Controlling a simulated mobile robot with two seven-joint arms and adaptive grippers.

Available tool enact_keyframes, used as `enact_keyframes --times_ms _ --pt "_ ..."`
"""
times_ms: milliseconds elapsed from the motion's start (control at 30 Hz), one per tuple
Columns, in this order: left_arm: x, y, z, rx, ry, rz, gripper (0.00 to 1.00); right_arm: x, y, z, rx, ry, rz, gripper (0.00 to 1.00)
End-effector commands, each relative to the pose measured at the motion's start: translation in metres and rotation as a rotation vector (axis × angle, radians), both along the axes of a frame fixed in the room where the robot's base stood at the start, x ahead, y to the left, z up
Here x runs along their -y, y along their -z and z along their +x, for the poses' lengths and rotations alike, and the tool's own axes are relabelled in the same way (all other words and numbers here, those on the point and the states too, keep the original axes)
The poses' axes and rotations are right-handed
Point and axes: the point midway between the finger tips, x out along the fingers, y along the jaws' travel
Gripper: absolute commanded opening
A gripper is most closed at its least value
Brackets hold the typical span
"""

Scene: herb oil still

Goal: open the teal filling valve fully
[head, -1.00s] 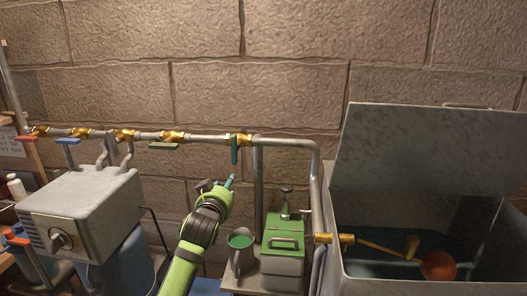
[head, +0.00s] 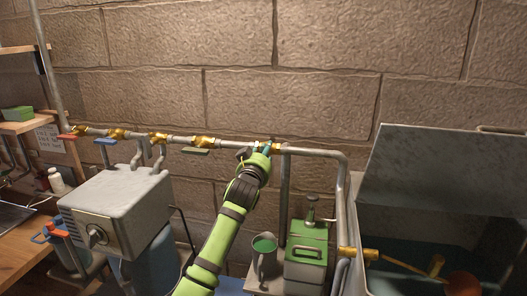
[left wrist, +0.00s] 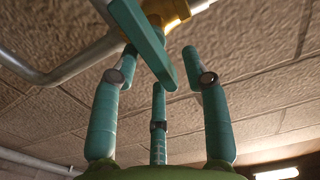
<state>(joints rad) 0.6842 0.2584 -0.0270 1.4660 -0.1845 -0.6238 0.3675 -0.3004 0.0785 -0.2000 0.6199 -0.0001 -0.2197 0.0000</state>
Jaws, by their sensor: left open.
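The teal filling valve is a brass body (left wrist: 165,10) on the wall pipe with a flat teal lever (left wrist: 145,45). In the head view the brass body (head: 276,147) shows just beyond my left gripper (head: 264,150), which hides most of the lever. In the left wrist view my left gripper (left wrist: 160,58) is open, its teal fingers spread around the free end of the lever. The lever passes between the fingertips, and I cannot tell whether any finger touches it. My right gripper is not in view.
Other levers on the same pipe are red (head: 67,137), blue (head: 105,141) and olive green (head: 195,152). A grey metal box (head: 118,205) stands left of my arm. A jug (head: 264,252), a green-topped canister (head: 306,255) and an open metal tank (head: 430,190) stand right.

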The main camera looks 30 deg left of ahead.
Motion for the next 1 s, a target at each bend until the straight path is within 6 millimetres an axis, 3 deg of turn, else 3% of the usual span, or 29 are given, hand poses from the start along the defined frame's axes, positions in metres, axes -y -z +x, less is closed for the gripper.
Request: enact_keyframes --times_ms 267,367,400,767,1000 --pt "0.0002 0.0002 0.0012 0.001 0.001 -0.001 0.46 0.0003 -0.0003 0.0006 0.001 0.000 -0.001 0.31" --pt "0.0002 0.0002 0.0011 0.001 0.001 -0.001 0.06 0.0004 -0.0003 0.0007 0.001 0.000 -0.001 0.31" --pt "0.0002 0.0002 0.0011 0.001 0.001 -0.001 0.00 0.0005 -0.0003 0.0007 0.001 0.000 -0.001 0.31" --pt "0.0000 0.0004 0.0009 0.005 0.001 -0.020 0.00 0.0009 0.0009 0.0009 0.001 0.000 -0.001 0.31" --pt "-0.0023 0.0007 0.0002 0.034 0.001 -0.127 0.00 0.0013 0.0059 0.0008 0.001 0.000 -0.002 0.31"
